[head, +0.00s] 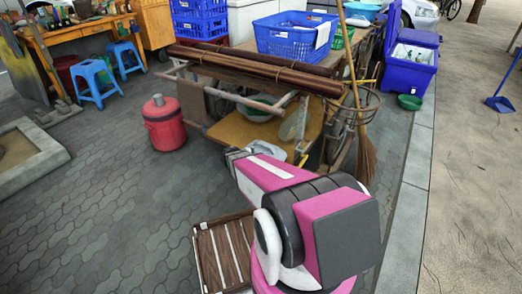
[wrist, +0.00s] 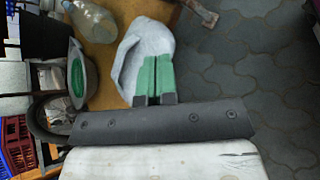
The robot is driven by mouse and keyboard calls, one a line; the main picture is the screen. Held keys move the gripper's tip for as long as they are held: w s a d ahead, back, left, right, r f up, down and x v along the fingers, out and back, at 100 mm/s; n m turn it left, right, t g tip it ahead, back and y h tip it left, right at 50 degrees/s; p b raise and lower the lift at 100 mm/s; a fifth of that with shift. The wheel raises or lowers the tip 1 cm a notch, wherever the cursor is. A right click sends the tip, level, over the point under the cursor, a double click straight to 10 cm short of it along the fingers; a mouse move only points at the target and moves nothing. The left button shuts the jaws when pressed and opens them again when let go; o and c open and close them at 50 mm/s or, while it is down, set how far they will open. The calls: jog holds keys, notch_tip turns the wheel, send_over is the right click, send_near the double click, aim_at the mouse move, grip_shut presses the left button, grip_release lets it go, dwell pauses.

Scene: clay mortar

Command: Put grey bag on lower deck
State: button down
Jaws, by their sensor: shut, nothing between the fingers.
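The pale grey bag (head: 266,150) lies at the near edge of the cart's wooden lower deck (head: 232,127), just beyond my arm's end in the head view. In the wrist view, the crumpled grey bag (wrist: 132,52) rests on the orange-brown deck (wrist: 115,28). My gripper (wrist: 154,58) has its two green fingers together, with nothing between them. The fingers overlap the bag's lower right part in the picture; I cannot tell whether they touch it. In the head view my fingers are hidden behind my wrist.
A clear bottle (wrist: 92,20) and a grey bowl with a green inside (wrist: 78,75) are left of the bag in the wrist view. A red drum (head: 165,123) stands left of the cart. A broom (head: 364,150) leans at its right. Paving at left is open.

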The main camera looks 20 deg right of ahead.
aim_at(258, 152)
jog(key=w+a+f+n+t+h, duration=0.2)
jog(key=w+f+n+t, duration=0.8)
jog(key=n, duration=0.3)
jog(key=shift+g, duration=0.6)
jog(key=x, duration=1.4)
jog(key=shift+w+a+r, duration=0.1)
jog(key=shift+w, duration=0.05)
jog(key=x, duration=1)
jog(key=shift+r, duration=0.1)
jog(key=v, duration=1.3)
jog(key=shift+s+a, duration=0.25)
jog(key=shift+a, duration=0.1)
